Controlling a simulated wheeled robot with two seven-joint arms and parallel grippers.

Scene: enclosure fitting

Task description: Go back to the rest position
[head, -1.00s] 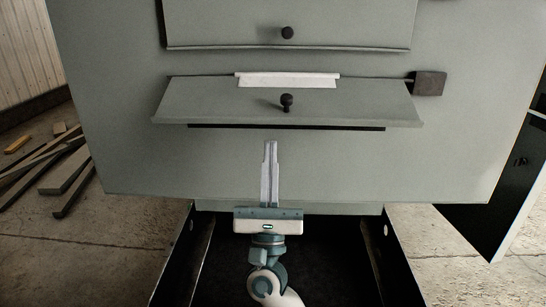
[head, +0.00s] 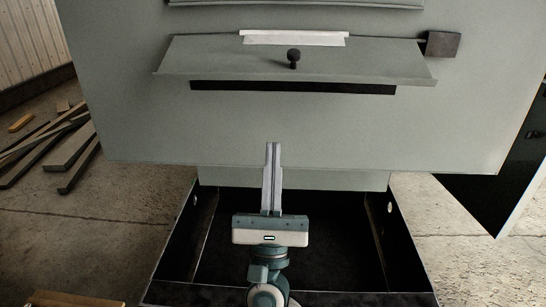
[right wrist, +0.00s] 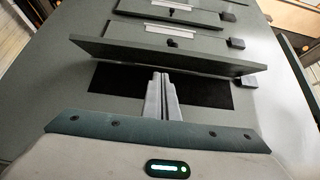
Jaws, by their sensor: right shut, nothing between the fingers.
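My right gripper (head: 273,147) is in front of the grey-green cabinet panel (head: 140,125), low and near the middle, with its fingers together and nothing between them. In the right wrist view the shut fingers (right wrist: 160,80) point toward a dark slot (right wrist: 210,92) below a tilted flap. My left gripper is in neither view.
A tilted flap (head: 220,60) with a black knob (head: 294,58) and a pale strip (head: 295,38) juts from the panel. A dark block (head: 443,44) sits at its right end. A black open-topped box (head: 335,245) stands below. Planks (head: 68,150) lie on the floor at left.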

